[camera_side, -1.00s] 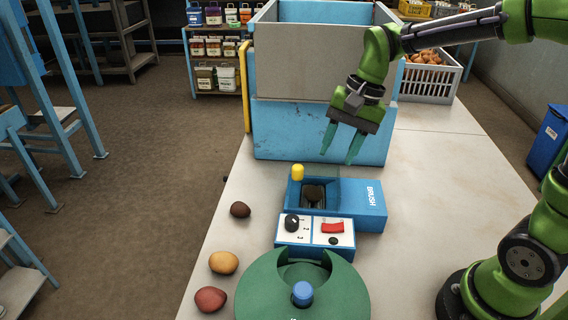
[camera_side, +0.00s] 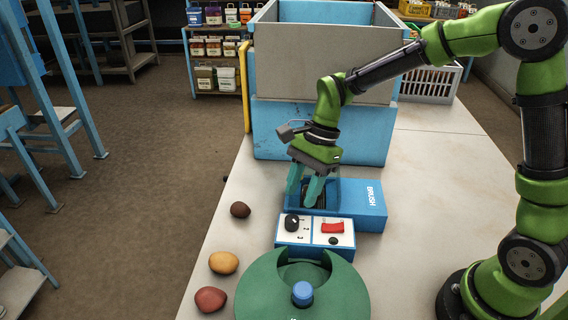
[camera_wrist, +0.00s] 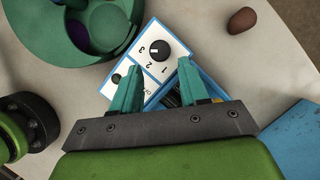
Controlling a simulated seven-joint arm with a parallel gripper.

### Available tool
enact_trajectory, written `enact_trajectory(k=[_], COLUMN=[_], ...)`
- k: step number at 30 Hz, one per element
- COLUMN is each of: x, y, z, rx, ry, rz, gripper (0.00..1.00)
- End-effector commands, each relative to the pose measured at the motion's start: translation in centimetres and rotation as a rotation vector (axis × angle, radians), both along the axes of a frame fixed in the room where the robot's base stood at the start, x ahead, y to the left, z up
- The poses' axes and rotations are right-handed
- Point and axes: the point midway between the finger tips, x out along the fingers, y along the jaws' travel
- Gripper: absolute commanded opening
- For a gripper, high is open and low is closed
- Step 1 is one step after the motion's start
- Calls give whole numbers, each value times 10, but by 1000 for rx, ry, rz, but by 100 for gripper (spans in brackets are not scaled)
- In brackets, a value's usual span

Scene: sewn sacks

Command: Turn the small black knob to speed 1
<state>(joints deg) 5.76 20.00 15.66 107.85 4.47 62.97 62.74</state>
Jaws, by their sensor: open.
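The small black knob (camera_side: 291,221) sits on the left of the white-topped control panel (camera_side: 342,224). In the wrist view the knob (camera_wrist: 161,48) has a light mark on its left side, facing the printed 3; the 2 and 1 are printed below. My gripper (camera_side: 302,198) is open, pointing down behind the panel, over the blue BRUSH box. In the wrist view my gripper (camera_wrist: 160,64) has its teal fingers spread, with the knob between and just beyond their tips. It appears apart from the knob. A red switch (camera_side: 332,227) and a small black button (camera_side: 333,241) share the panel.
The blue BRUSH box (camera_side: 372,211) stands directly behind the panel. A round green tray (camera_side: 262,300) with a blue knob lies in front. Several potatoes, including a yellow one (camera_side: 223,262), lie to the left.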

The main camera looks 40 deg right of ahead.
Motion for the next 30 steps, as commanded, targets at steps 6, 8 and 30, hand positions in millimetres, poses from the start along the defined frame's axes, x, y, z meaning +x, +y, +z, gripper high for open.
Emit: enact_trajectory(k=[6,8,30], x=[-3,-3,-3], y=[16,19,24], z=[-39,-46,-58], rx=[1,0,0], ry=[2,2,-1], rz=[2,3,1], gripper=[44,44,4])
